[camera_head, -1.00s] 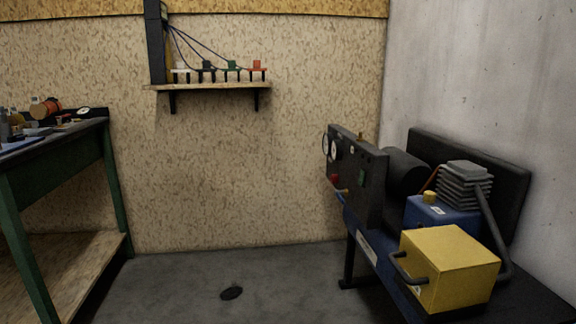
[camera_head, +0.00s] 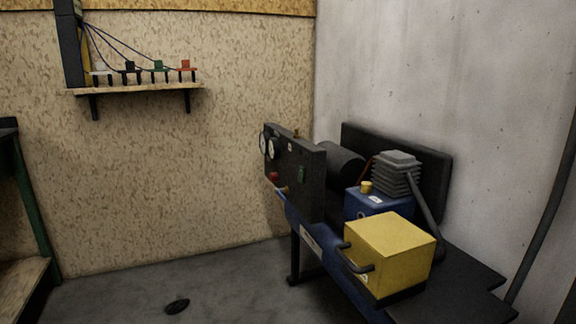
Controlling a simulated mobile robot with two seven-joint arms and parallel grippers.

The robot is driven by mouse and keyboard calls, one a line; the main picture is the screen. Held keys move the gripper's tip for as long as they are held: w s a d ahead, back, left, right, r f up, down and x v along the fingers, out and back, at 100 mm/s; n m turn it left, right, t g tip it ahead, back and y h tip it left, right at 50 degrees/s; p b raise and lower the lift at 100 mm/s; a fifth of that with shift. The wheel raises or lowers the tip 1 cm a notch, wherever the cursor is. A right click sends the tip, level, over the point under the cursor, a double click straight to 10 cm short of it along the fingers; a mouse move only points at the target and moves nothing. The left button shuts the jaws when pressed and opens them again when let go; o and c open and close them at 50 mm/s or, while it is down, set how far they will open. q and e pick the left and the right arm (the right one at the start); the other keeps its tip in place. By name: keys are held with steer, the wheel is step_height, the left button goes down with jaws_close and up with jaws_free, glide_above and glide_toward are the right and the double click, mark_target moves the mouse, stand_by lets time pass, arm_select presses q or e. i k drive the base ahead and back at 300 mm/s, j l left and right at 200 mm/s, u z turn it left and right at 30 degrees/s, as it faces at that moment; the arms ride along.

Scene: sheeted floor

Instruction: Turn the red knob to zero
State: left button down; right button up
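The red knob (camera_head: 274,176) is small and sits low on the dark upright panel (camera_head: 309,180) of the compressor unit, below two round white gauges (camera_head: 270,147). I see it from the side, and its setting is too small to read. A brass-coloured fitting (camera_head: 284,190) is just below it. Neither of my grippers shows in the head view.
The compressor has a blue tank, a blue pump block (camera_head: 376,203) and a yellow box (camera_head: 390,253) with dark handles. A wall shelf (camera_head: 135,89) holds several coloured pieces. A workbench (camera_head: 22,215) stands at the left edge. The grey floor (camera_head: 215,281) is mostly clear.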

mark_target(274, 178)
steer(key=i+j+z, duration=0.25)
steer(key=i+j, duration=0.15)
steer(key=i+j+z, duration=0.3)
steer(key=i+j, duration=0.25)
